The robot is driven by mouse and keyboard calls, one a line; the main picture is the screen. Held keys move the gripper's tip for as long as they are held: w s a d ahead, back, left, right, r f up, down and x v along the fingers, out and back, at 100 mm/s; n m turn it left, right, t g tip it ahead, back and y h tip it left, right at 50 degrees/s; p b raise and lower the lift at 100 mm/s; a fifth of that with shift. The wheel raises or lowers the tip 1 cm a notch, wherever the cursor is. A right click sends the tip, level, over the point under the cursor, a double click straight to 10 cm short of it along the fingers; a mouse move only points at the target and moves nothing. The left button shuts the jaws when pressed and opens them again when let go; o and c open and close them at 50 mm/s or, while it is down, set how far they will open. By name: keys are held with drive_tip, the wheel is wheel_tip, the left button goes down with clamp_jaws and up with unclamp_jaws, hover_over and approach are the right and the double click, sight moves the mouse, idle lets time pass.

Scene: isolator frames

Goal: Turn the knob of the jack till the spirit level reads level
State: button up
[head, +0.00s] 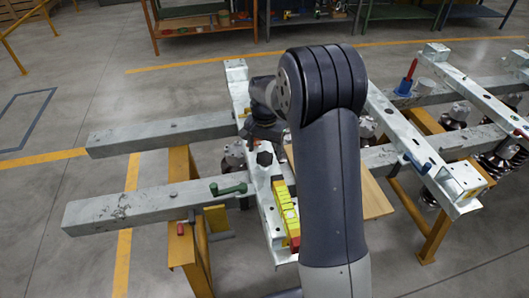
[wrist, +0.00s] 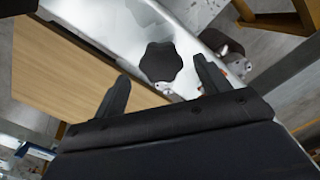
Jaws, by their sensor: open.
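The black star-shaped knob (head: 265,158) of the jack stands on the pale metal cross beam. In the wrist view the knob (wrist: 162,62) lies between and slightly beyond my two fingertips, apart from both. My gripper (head: 268,138) is open above and behind the knob in the head view; its fingers also show in the wrist view (wrist: 158,78). The jack's body under the beam is mostly hidden.
A green handle (head: 229,188) lies on the front left beam. A wooden board (wrist: 62,62) is beside the knob's beam. A second frame (head: 412,145) stands at right. Open floor lies left.

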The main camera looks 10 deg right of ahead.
drive_tip(key=shift+w+f, duration=0.15)
drive_tip(key=shift+f, duration=1.15)
drive_tip(key=shift+c, duration=0.3)
drive_tip(key=c, duration=0.9)
